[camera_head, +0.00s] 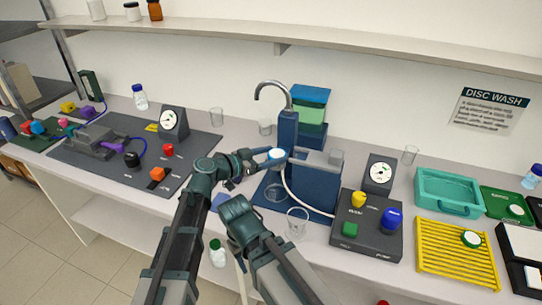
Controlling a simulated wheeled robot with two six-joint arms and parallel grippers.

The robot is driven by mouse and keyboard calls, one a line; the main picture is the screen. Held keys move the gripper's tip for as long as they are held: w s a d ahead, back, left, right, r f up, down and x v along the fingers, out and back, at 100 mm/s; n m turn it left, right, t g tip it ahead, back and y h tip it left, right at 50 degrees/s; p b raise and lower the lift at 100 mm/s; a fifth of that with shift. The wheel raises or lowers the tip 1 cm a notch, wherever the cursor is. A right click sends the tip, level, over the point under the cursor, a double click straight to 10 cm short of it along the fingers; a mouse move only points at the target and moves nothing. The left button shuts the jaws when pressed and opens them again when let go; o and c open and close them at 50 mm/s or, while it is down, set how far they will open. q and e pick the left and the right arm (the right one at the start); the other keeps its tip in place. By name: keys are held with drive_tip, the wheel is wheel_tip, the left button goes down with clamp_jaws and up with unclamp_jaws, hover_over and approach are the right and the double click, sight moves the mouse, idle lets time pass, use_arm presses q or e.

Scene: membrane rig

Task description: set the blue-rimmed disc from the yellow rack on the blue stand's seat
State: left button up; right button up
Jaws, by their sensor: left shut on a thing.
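My left gripper (264,156) is shut on a small white disc with a blue rim (277,153). It holds the disc in front of the dark blue post that carries a grey tap, left of a dark blue block with a grey top (318,180). I cannot tell whether the disc touches anything below it. Which part is the blue stand's seat is not clear. The yellow rack (455,268) lies at the right and holds a green-rimmed disc (471,238). My right arm is folded at the lower middle, and its gripper does not show.
A clear beaker (297,222) stands close to my right arm. A dark control box with coloured knobs (365,232), a gauge (379,173) and a teal tray (447,192) stand to the right. A dark mat with a grey rig is at the left. A shelf runs above.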

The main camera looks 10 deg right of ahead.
use_arm(q)
drive_tip(key=shift+f, duration=0.15)
idle(0.3)
drive_tip(key=o, duration=1.3)
drive_tip(key=p+v, duration=0.2)
drive_tip(key=v, duration=1.2)
drive_tip(key=shift+d, duration=0.1)
